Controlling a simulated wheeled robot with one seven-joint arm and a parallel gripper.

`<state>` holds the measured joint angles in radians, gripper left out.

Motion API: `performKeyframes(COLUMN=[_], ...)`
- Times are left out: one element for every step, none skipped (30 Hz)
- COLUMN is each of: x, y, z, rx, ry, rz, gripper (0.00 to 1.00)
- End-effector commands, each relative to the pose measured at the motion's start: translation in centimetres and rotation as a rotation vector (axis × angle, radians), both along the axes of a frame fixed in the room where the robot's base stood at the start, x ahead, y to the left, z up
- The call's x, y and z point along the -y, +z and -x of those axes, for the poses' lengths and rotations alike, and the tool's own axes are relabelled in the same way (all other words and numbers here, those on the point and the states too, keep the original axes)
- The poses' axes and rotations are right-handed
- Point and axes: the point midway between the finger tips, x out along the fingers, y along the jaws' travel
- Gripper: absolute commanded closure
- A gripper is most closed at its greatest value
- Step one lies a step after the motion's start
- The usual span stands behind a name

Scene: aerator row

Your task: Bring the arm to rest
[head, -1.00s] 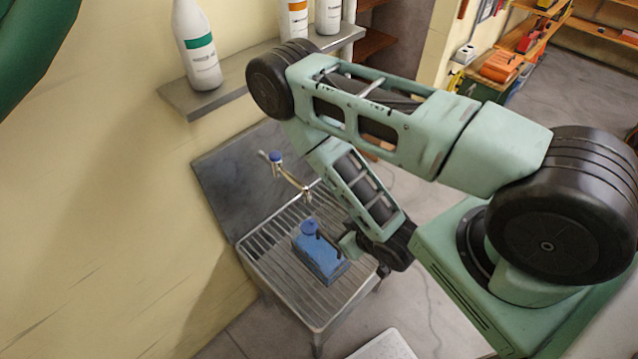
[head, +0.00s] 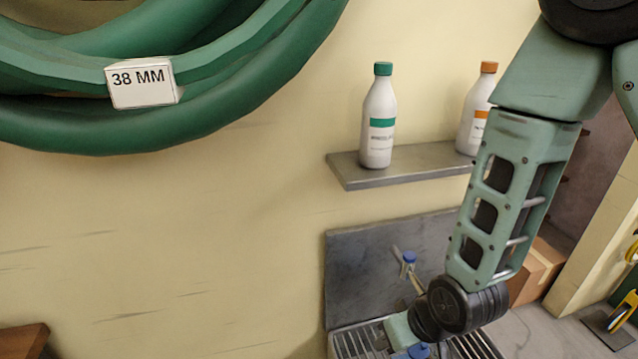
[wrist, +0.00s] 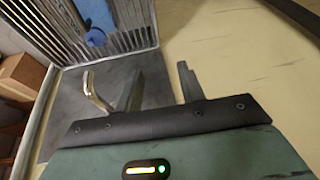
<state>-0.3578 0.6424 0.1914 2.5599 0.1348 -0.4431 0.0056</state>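My gripper (wrist: 160,72) is open, with its two fingers apart and nothing between them in the wrist view. In the head view my arm hangs down on the right, and its wrist end is low over the sink, partly cut by the bottom edge. A tap with a blue top (head: 408,262) stands at the sink's back panel (head: 350,270). Its curved brass spout (wrist: 95,95) shows just left of my left finger in the wrist view; I cannot tell whether they touch. A blue object (wrist: 95,37) is on the slatted drainer (wrist: 60,28).
A grey shelf (head: 415,165) above the sink holds white bottles, one with a green cap (head: 378,118) and one with an orange cap (head: 475,110). A green hose coil (head: 230,90) hangs at upper left. A cardboard box (head: 538,272) is behind my arm. The cream wall is close.

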Motion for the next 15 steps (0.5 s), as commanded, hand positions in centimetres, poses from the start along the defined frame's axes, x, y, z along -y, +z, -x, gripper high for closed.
performKeyframes(x=[-0.8,-1.1,-1.4,-1.6,-1.8,-2.0,-2.0,-2.0,-2.0,-1.9,-1.8,-1.5,-1.3,-1.1,-0.8], y=[1.0,1.7,2.7,3.4,4.1,5.0,5.7,6.4,7.3,8.0,8.6,9.4,9.9,10.4,11.0], z=[0.4,0.9,1.5,2.0,2.6,3.5,4.1,4.8,5.8,6.5,7.3,8.2,8.9,9.6,10.4], rx=[-0.014,-0.032,-0.053,-0.068,-0.084,-0.104,-0.118,-0.132,-0.15,-0.162,-0.174,-0.189,-0.201,-0.209,-0.221], ry=[0.03,0.047,0.071,0.089,0.108,0.132,0.15,0.169,0.193,0.21,0.227,0.247,0.26,0.273,0.288], rz=[-0.001,0.003,0.01,0.017,0.024,0.035,0.046,0.057,0.073,0.087,0.1,0.119,0.133,0.147,0.164], gripper=[0.61,0.61,0.61,0.61,0.61,0.61,0.61,0.61,0.61,0.61,0.61,0.61,0.61,0.61,0.61])
